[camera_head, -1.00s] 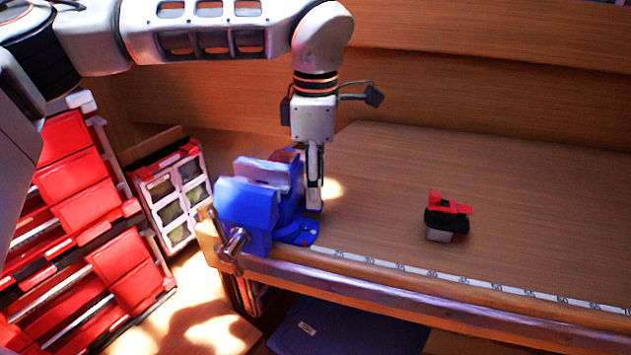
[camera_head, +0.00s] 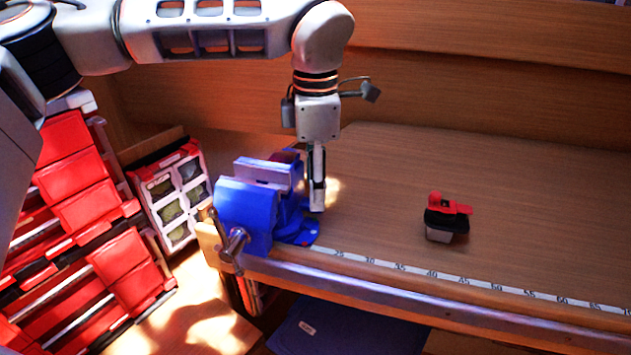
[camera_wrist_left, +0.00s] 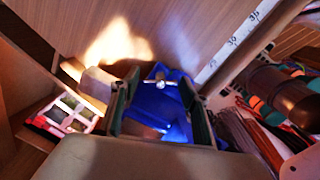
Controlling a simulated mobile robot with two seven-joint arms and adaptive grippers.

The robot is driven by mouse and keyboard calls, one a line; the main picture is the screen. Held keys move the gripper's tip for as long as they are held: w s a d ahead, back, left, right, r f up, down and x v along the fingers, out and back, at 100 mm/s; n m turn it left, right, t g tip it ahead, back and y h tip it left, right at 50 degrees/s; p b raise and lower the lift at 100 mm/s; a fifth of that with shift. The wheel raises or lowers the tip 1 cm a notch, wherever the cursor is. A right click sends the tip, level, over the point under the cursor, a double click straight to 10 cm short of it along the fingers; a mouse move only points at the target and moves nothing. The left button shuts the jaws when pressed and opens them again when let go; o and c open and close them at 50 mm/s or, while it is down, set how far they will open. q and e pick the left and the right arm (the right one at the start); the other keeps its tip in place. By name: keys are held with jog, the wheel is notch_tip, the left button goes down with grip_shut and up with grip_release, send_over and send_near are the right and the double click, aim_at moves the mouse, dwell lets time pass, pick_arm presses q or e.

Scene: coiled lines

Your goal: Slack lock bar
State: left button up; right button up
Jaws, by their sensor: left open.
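A blue bench vise (camera_head: 246,212) with grey jaws is mounted at the left end of the wooden workbench. A grey screw handle (camera_head: 234,245) is at its front. In the left wrist view, a small silver bar (camera_wrist_left: 165,83) stands out from the blue vise base (camera_wrist_left: 160,105); I take it for the lock bar. In the head view it cannot be made out. My left gripper (camera_head: 318,208) points down just right of the vise, low near its base. Its fingers (camera_wrist_left: 161,92) are open, one on each side of the bar in the wrist picture; contact cannot be told.
A red and black tool with a grey foot (camera_head: 446,218) stands on the bench to the right. A measuring tape strip (camera_head: 430,275) runs along the front edge. Red drawers (camera_head: 90,205) and a compartment case (camera_head: 177,198) stand left. The bench top behind the red tool is clear.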

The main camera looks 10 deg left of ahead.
pick_arm(q)
notch_tip(320, 180, up, 12)
dwell(0.5)
jog(key=c, duration=0.4)
jog(key=shift+f+m, duration=0.15)
jog(key=shift+m, duration=0.15)
jog(key=c, duration=0.4)
jog(key=shift+o, duration=0.2)
notch_tip(320, 180, down, 5)
jog(key=m+p, duration=0.2)
jog(key=m, duration=0.8)
jog(key=shift+d, duration=0.1)
jog(key=shift+s+f, duration=0.1)
jog(key=shift+f, duration=3.75)
